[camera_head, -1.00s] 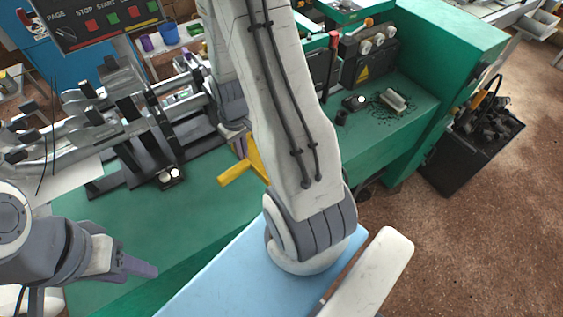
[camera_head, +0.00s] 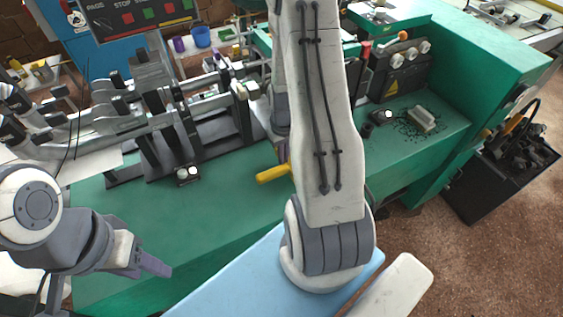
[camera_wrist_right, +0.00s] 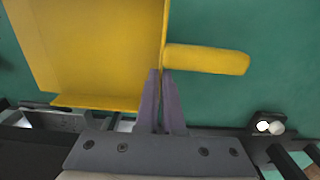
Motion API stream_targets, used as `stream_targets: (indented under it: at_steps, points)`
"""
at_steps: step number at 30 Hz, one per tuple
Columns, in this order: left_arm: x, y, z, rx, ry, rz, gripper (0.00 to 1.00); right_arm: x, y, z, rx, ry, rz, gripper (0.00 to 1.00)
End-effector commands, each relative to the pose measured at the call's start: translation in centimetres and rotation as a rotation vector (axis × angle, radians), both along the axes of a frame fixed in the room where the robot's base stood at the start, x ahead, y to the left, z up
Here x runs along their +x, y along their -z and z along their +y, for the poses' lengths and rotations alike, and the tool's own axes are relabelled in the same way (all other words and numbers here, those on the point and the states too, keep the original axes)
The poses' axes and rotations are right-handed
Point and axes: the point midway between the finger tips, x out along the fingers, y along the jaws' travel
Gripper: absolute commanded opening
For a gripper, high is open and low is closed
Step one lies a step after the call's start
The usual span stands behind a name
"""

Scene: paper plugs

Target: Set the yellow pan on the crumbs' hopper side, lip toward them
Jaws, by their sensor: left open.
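The yellow pan (camera_wrist_right: 95,50) fills the upper left of the right wrist view, its handle (camera_wrist_right: 207,59) pointing right. My right gripper (camera_wrist_right: 160,75) is shut on the pan's wall beside the handle. I cannot tell whether the pan touches the green bench. The dark crumbs (camera_head: 408,131) lie on the bench at right, around a pale brush-like block (camera_head: 422,118). My left gripper (camera_head: 148,264) is open and empty at lower left, away from the pan.
The green bench top (camera_head: 225,205) is clear in front of the grey machine rails (camera_head: 190,115). A dark control box (camera_head: 400,65) with knobs stands behind the crumbs. A small black fitting (camera_head: 188,174) sits left of the handle. A black bin (camera_head: 500,165) stands on the floor at right.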

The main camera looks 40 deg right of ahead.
Motion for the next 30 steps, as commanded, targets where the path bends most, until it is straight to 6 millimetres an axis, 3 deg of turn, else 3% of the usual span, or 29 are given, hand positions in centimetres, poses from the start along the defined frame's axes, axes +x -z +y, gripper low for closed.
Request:
stream_targets:
  at_steps: [4,14,26,29,30]
  points:
    - [0.0,-0.3,0.0,0.000,0.000,0.000,0.50,1.2,0.7,0.3,0.000,0.000,0.001,0.00]
    - [0.0,-1.0,0.0,0.000,0.000,0.000,0.50,1.2,4.5,0.3,0.000,0.002,0.002,0.00]
    - [0.0,-0.6,0.0,0.000,0.000,0.000,0.50,1.2,5.2,0.3,0.000,0.002,0.000,0.00]
    - [0.0,-0.7,0.0,0.000,0.000,0.000,0.50,1.2,5.1,0.3,0.000,0.002,0.000,0.31]
    - [0.0,-0.7,0.0,0.000,0.000,0.000,0.50,1.2,5.1,0.3,0.000,0.002,0.000,0.34]
